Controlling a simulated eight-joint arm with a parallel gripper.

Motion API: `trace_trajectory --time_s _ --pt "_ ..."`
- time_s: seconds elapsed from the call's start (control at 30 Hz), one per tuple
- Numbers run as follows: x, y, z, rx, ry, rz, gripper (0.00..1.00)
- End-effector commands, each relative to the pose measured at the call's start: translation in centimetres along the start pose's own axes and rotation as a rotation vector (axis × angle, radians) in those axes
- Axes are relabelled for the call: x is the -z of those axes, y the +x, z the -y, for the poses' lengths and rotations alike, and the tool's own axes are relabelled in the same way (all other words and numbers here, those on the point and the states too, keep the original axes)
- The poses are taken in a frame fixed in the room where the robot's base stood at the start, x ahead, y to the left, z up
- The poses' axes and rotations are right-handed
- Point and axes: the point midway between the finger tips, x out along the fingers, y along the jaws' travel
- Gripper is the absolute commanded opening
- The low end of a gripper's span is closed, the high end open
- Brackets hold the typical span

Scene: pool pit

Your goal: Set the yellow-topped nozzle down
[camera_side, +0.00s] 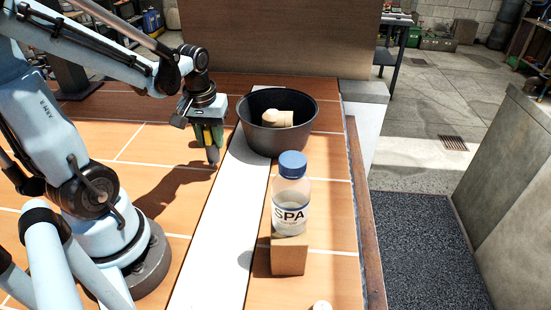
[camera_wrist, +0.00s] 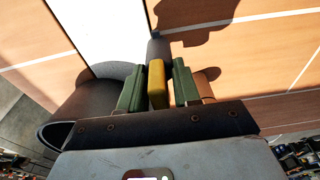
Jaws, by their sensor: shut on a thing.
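The yellow-topped nozzle (camera_side: 213,156) is upright in my gripper (camera_side: 209,134), left of the black bucket in the side view. Its grey lower end points down, close to the wooden deck; I cannot tell whether it touches. In the wrist view, the nozzle's yellow top (camera_wrist: 157,83) sits between the green fingers of my gripper (camera_wrist: 157,90), which are shut on it. Its grey body shows beyond the yellow part.
A black bucket (camera_side: 258,141) holding a beige fitting (camera_side: 278,118) stands just right of my gripper. A SPA bottle (camera_side: 290,190) with a blue cap stands on a wooden block (camera_side: 288,256). A white strip (camera_side: 222,235) crosses the deck. Bare deck (camera_side: 135,147) lies left of the nozzle.

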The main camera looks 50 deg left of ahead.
Motion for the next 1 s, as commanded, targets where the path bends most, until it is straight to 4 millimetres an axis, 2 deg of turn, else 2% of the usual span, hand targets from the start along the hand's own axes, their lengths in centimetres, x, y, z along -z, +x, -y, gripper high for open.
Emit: trace_trajectory --time_s 0.2,0.67,0.7,0.83,1.0 --pt "-0.2 1.9 0.0 0.000 0.000 -0.001 0.00" --pt "-0.3 2.4 0.0 0.000 0.000 0.000 0.00" --pt "-0.3 2.4 0.0 0.000 0.000 -0.001 0.37" --pt "-0.3 2.4 0.0 0.000 0.000 0.000 0.56" --pt "-0.3 2.4 0.0 0.000 0.000 0.000 0.57"
